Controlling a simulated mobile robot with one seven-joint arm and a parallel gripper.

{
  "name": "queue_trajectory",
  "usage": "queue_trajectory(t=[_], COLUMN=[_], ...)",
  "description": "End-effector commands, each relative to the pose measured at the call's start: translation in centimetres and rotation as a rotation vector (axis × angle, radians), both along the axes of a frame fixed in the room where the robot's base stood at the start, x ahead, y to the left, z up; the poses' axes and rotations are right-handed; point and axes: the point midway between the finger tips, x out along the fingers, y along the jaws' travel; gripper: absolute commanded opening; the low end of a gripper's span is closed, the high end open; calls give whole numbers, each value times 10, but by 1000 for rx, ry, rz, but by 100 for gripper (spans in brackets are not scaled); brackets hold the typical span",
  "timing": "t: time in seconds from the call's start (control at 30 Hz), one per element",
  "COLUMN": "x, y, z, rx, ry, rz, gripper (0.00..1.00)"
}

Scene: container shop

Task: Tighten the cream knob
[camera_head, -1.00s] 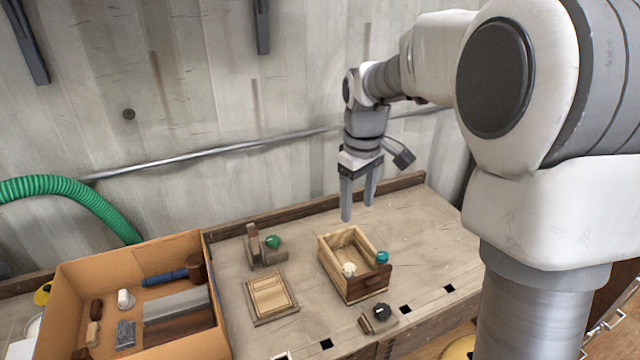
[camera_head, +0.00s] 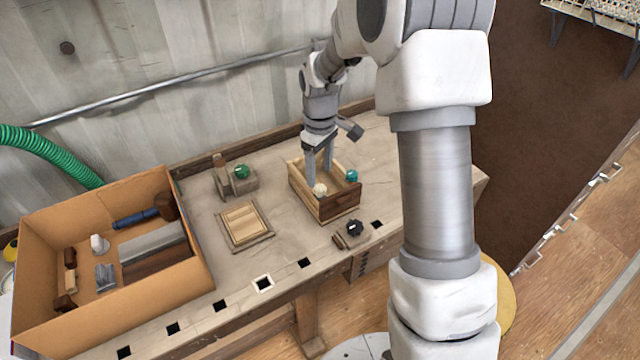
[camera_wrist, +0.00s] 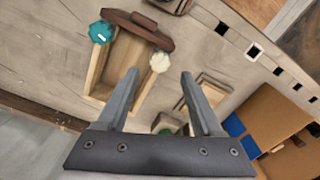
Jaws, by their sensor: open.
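The cream knob (camera_head: 319,190) sits at the left end of the dark front board of a small open wooden box (camera_head: 298,186) on the workbench. A teal knob (camera_head: 351,175) is at the other end of that board. In the wrist view the cream knob (camera_wrist: 160,62) shows beyond my fingertips, with the teal knob (camera_wrist: 101,32) to its left. My gripper (camera_head: 320,180) is open and points down over the box's left side, close to the cream knob. The gripper (camera_wrist: 160,75) holds nothing between its fingers. I cannot tell the exact height of the fingertips.
A green knob on a wooden block (camera_head: 241,171) stands behind left. A slatted wooden panel (camera_head: 244,224) lies left of the box, and a black knob (camera_head: 355,227) is in front. A cardboard box (camera_head: 60,230) of tools stands at left.

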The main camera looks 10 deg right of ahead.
Motion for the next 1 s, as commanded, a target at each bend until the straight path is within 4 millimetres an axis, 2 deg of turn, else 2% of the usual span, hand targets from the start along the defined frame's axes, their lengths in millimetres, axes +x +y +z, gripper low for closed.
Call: queue_trajectory(t=[0.1,0.3,0.67,1.0], x=[-1,0,0,0], y=[0,-1,0,0], z=[-23,-44,-49,-49], rx=[-1,-1,-1,0], ry=[4,1,-1,0], rz=[0,-1,-1,-1], gripper=[68,68,68,8])
